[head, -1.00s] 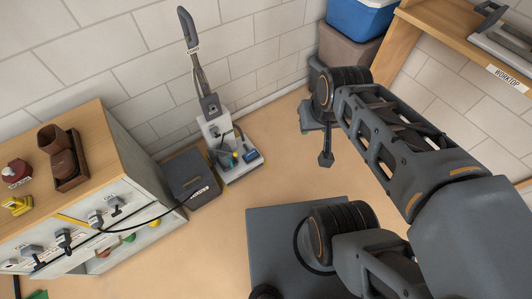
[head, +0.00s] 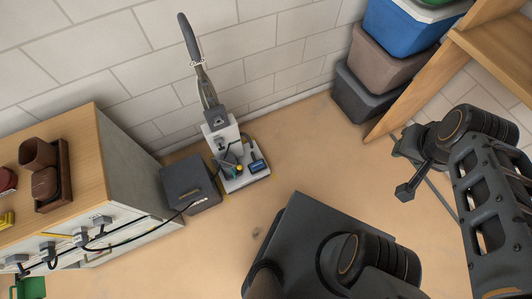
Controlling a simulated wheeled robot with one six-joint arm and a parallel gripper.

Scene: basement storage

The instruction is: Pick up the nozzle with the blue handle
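An upright vacuum cleaner (head: 212,110) stands on a pale base tray (head: 236,183) on the floor against the wall. Small attachments lie on the tray. One has a blue part (head: 258,165), which may be the nozzle's blue handle; another has a yellow part (head: 239,168). They are too small to make out their full shapes. My gripper (head: 406,176) is in the air at the right, well apart from the tray. Its fingers are dark and seen at an angle, so I cannot tell whether it is open. Nothing shows in it.
A dark grey box (head: 189,182) stands left of the tray, with a black cord running to the cabinet (head: 135,178). Stacked bins (head: 388,62) and a wooden shelf post (head: 418,82) stand at the back right. Bare floor (head: 310,140) lies between tray and bins.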

